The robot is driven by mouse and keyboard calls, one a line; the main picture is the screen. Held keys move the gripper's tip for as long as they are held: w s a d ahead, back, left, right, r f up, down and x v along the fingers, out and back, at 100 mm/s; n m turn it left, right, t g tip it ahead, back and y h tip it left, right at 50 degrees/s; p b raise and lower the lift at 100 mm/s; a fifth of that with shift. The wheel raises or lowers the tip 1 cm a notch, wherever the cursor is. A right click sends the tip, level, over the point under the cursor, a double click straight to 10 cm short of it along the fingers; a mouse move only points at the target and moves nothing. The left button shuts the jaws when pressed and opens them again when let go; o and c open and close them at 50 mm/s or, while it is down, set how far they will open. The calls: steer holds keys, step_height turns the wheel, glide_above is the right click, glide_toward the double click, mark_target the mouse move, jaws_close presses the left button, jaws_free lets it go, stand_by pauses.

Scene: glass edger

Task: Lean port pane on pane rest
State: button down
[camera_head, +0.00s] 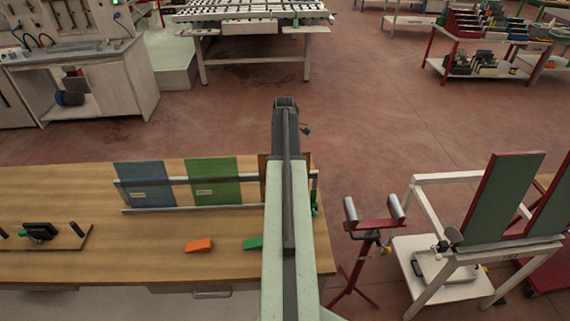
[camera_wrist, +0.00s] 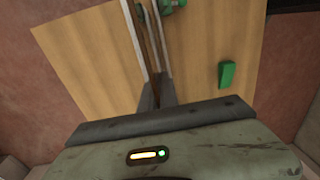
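A rack of pale rails (camera_head: 150,182) on the wooden bench holds a blue pane (camera_head: 147,172) and a green pane (camera_head: 213,180), both leaning. A brown pane (camera_head: 262,166) beside them is mostly hidden behind my arm. None is visibly marked as the port pane. My gripper (camera_wrist: 157,92) points down over the rack in the wrist view, its dark fingertips close together. A thin brown edge (camera_wrist: 142,35) runs between the pale rails up to the fingertips. I cannot tell whether the fingers hold it. The head view does not show the fingertips clearly.
An orange block (camera_head: 199,245) and a green block (camera_head: 252,243) lie on the bench (camera_head: 60,267) before the rack. A black fixture (camera_head: 40,232) sits at left. A red roller stand (camera_head: 372,226) and a white frame with tall green-faced boards (camera_head: 503,196) stand right.

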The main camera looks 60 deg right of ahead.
steer(key=shift+f+b, duration=0.6)
steer(key=shift+f, duration=0.15)
stand_by(0.5)
steer(key=c, duration=1.5)
jaws_free()
steer(key=shift+s+r, duration=0.1)
steer(key=shift+c, duration=0.2)
steer(key=shift+r, duration=0.1)
steer(key=r+p, duration=0.7)
steer(key=p, duration=0.1)
steer(key=shift+d+r, duration=0.2)
steer(key=shift+r, duration=0.2)
steer(key=shift+f, duration=0.1)
